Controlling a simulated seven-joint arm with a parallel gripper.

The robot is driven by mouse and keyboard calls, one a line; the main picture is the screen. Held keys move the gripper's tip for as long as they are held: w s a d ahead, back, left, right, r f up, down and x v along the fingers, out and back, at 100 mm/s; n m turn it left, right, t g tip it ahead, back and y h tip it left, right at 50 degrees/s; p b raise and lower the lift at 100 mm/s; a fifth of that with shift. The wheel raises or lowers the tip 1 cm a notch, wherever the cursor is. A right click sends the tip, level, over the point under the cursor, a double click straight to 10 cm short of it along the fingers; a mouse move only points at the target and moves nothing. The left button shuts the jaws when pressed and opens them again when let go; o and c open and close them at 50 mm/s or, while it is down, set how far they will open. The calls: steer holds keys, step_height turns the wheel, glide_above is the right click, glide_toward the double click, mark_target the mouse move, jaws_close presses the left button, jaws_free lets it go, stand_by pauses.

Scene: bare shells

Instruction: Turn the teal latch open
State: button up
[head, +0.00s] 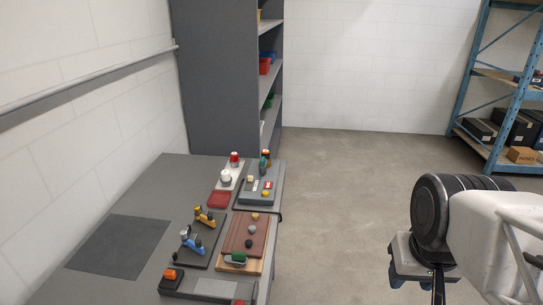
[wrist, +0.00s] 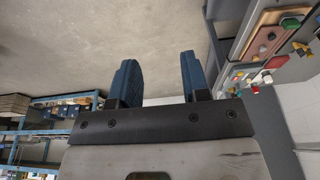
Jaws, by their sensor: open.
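A small upright dark teal part (head: 265,164) stands at the far end of the grey box (head: 257,198) on the bench in the head view. It looks like the teal latch, but it is too small to tell its shape or turn position. My gripper (head: 415,278) is at the lower right of the head view, over open floor, well to the right of the bench. In the wrist view my gripper (wrist: 158,78) shows two blue fingers spread apart with nothing between them. The bench fixtures lie beyond them at the upper right, and I cannot pick out the latch there.
The grey bench (head: 160,190) also carries a yellow clamp (head: 205,217), a blue clamp (head: 190,241), a brown board (head: 240,236), a green handle (head: 238,258) and a red tray (head: 219,199). A grey shelf (head: 225,70) stands behind. Floor between bench and arm is clear.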

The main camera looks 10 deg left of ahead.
steer(key=w+a+r, duration=0.2)
steer(key=w+r, duration=0.1)
steer(key=w, duration=0.6)
steer(key=w+a+r, duration=0.2)
steer(key=w+r, duration=0.1)
steer(key=w, duration=0.6)
steer(key=g, duration=0.3)
glide_above(263, 159)
steer(key=f, duration=1.6)
steer(key=shift+d+f, duration=0.1)
steer(key=shift+d, duration=0.1)
steer(key=shift+w+a+f, duration=0.2)
steer(key=shift+a, duration=0.05)
steer(key=shift+f, duration=0.1)
steer(key=shift+f, duration=3.8)
